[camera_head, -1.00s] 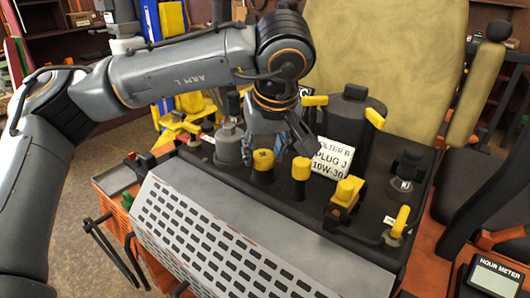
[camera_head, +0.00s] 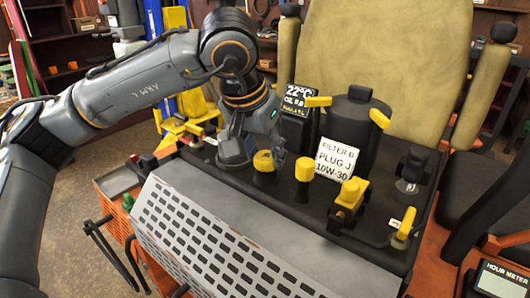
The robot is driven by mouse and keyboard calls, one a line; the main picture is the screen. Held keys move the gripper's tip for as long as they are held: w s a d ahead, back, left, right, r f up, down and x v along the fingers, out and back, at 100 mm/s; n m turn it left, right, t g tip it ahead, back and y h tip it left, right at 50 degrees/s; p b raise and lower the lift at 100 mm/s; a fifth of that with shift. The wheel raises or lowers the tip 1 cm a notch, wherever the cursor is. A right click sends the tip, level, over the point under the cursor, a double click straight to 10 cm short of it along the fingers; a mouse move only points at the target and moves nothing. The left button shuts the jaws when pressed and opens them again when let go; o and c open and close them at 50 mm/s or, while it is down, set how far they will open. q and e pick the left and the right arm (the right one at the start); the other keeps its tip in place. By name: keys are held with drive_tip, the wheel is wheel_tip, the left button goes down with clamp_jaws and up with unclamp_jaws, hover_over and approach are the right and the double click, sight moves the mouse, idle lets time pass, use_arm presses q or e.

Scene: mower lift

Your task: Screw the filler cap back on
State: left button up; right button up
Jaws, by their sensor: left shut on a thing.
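A yellow ribbed cap (camera_head: 264,160) sits on a short black neck on the machine's dark top deck, in the middle of the head view. My left gripper (camera_head: 262,151) comes down from above and behind and is shut on this cap. Part of its far finger is hidden, and I cannot tell how tightly the cap is seated. A second yellow cap (camera_head: 304,168) stands on its own black neck just to the right, apart from the gripper. My right gripper is not in view.
A white card (camera_head: 333,158) reading "FILTER B PLUG J 10W-30" stands behind the caps, before a black canister (camera_head: 350,125). A small display (camera_head: 297,100) reads 22°C. A grey pot (camera_head: 231,150) is close left of the gripper. A perforated grey panel (camera_head: 215,235) is in front.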

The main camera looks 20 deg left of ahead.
use_arm(q)
drive_tip(key=shift+m+h, duration=0.3)
drive_tip(key=shift+m, duration=0.4)
drive_tip(key=shift+f, duration=0.1)
drive_tip(key=m, duration=0.2)
drive_tip(key=m+g+h, duration=0.1)
drive_tip(key=m, duration=0.1)
drive_tip(key=shift+w+a+m+h, duration=0.1)
drive_tip(key=shift+a+m+h, duration=0.05)
drive_tip(key=shift+m+h, duration=0.15)
drive_tip(key=shift+m+g+h, duration=0.3)
drive_tip(key=shift+m+g, duration=0.1)
drive_tip(key=shift+m, duration=0.5)
clamp_jaws()
drive_tip(key=o, duration=1.3)
unclamp_jaws()
drive_tip(key=shift+w, duration=0.1)
drive_tip(key=shift+o, duration=0.2)
